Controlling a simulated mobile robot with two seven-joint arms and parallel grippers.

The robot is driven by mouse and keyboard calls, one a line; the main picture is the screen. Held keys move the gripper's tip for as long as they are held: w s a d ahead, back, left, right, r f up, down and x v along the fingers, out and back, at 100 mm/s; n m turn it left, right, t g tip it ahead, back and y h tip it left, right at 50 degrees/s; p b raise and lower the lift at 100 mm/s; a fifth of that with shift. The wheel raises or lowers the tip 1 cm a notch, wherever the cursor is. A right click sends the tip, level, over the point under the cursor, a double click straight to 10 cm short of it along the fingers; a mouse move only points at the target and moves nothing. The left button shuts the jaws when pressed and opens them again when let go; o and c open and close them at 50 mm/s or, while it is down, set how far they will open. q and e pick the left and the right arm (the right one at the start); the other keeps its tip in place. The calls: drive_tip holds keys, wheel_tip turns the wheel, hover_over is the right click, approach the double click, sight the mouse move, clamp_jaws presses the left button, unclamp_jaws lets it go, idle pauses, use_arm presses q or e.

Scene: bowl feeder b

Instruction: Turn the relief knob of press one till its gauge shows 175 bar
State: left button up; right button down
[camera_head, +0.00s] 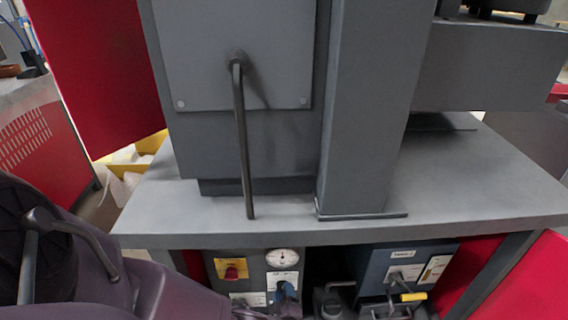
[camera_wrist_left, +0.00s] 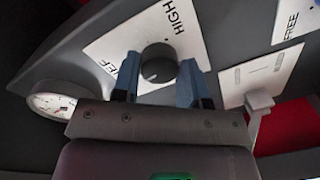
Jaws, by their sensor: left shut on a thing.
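The relief knob (camera_wrist_left: 158,62) is a dark round knob on a white plate with the words HIGH and, partly hidden, RELIEF. My left gripper (camera_wrist_left: 160,80) has its two blue fingers on either side of the knob and is shut on it. In the head view my left gripper (camera_head: 287,290) is at the front panel under the table and hides the knob. The round white gauge (camera_head: 282,257) is just above it. The gauge also shows tilted in the left wrist view (camera_wrist_left: 52,103); its reading is too small to tell. My right gripper is not in view.
A red knob (camera_head: 232,270) on a yellow plate is left of the gauge. A blue-grey unit (camera_head: 400,270) with a yellow-gripped handle stands to the right under the table (camera_head: 450,190). The table edge overhangs the panel. A long dark lever (camera_head: 243,140) hangs above.

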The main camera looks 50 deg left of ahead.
use_arm(q)
drive_tip(key=shift+w+r, duration=0.1)
idle(0.6)
drive_tip(key=o, duration=0.9)
drive_tip(key=shift+p+v, duration=0.95)
drive_tip(key=shift+v, duration=4.5)
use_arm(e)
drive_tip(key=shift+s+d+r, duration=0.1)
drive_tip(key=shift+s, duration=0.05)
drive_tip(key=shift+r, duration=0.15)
